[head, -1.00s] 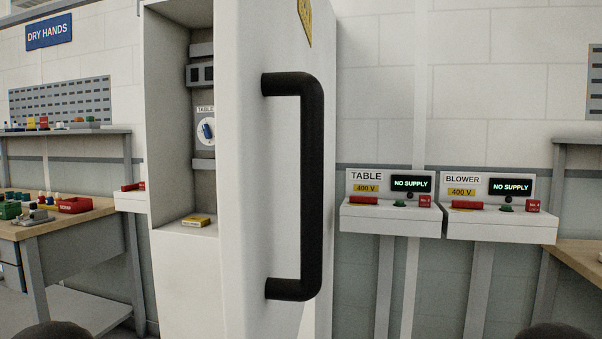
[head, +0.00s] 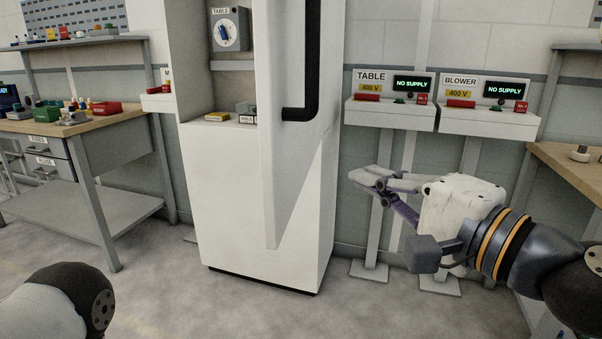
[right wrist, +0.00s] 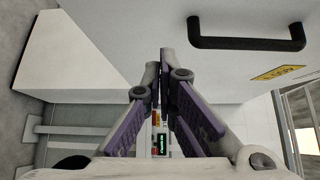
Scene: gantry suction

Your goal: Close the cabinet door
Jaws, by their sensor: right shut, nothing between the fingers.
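The white cabinet (head: 235,195) stands in the middle of the head view. Its door (head: 272,160) is swung open toward me, with shelves and a rotary TABLE switch (head: 229,30) visible inside. The black bar handle (head: 300,112) is on the door's face; its top is cut off in the head view. My right gripper (head: 358,179) is shut and empty, right of the cabinet and below handle height. In the right wrist view, the shut fingers (right wrist: 161,80) show with the door (right wrist: 140,20) and handle (right wrist: 245,43) beyond them, apart from both. My left gripper is not in view.
TABLE (head: 390,115) and BLOWER (head: 484,120) supply boxes stand on posts behind my right gripper. A workbench (head: 95,124) is on the left and another (head: 575,172) at the right edge. The floor (head: 190,300) before the cabinet is clear.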

